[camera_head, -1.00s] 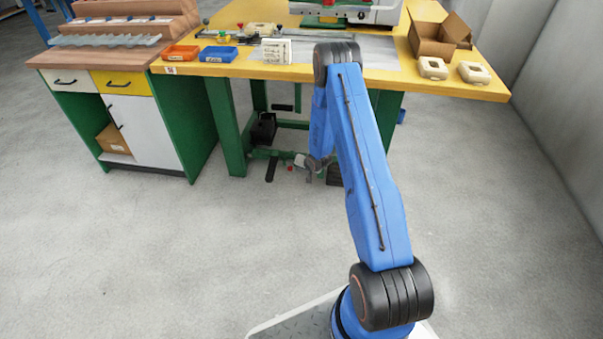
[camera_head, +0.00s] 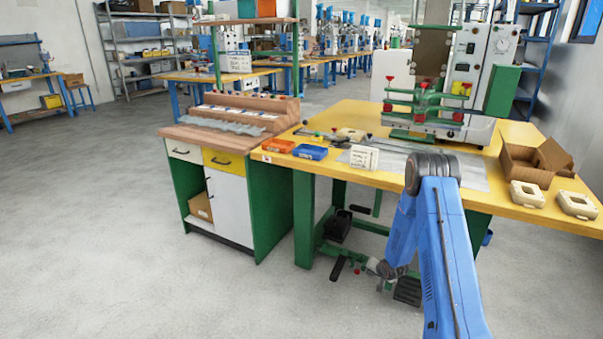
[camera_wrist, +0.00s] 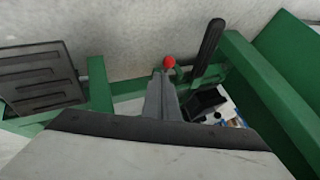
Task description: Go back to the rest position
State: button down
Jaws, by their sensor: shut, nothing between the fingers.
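My arm is folded in front of the yellow workbench (camera_head: 400,182), with its elbow high at the bench's front edge. My gripper (camera_head: 383,278) hangs low on the near side of the bench, by the green underframe, partly hidden by my forearm. In the wrist view my gripper (camera_wrist: 161,82) is shut and empty, pointing down toward the floor and the green frame (camera_wrist: 265,85).
A dark foot pedal (camera_wrist: 40,75), a red knob (camera_wrist: 169,62) and a black lever (camera_wrist: 208,48) are under the bench. A drawer cabinet (camera_head: 228,203) adjoins at left. An open cardboard box (camera_head: 528,165) is on the bench. Floor at left is clear.

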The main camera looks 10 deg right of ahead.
jog(key=s+a+r+n+h, duration=0.1)
jog(key=s+r, duration=0.1)
jog(key=r, duration=0.9)
jog(key=s+r+n, duration=0.1)
jog(key=s+r, duration=0.1)
jog(key=r, duration=0.9)
jog(key=s+a+r+n+g+h, duration=0.1)
jog(key=s+a+r, duration=0.1)
jog(key=s+r, duration=0.55)
jog(key=s+a+r+g, duration=0.15)
jog(key=s+r, duration=0.25)
jog(key=r, duration=0.7)
jog(key=s+a+r+n, duration=0.1)
jog(key=s+a+r, duration=0.2)
jog(key=s+r, duration=0.65)
jog(key=s+a+r+n, duration=0.1)
jog(key=s+a, duration=0.2)
jog(key=s, duration=1.2)
jog(key=s+a+r+n+y, duration=0.1)
jog(key=s+a+r+n, duration=0.1)
jog(key=s, duration=1.4)
jog(key=shift+a+r+g, duration=0.25)
jog(key=shift+a+g, duration=0.1)
jog(key=shift+a, duration=0.3)
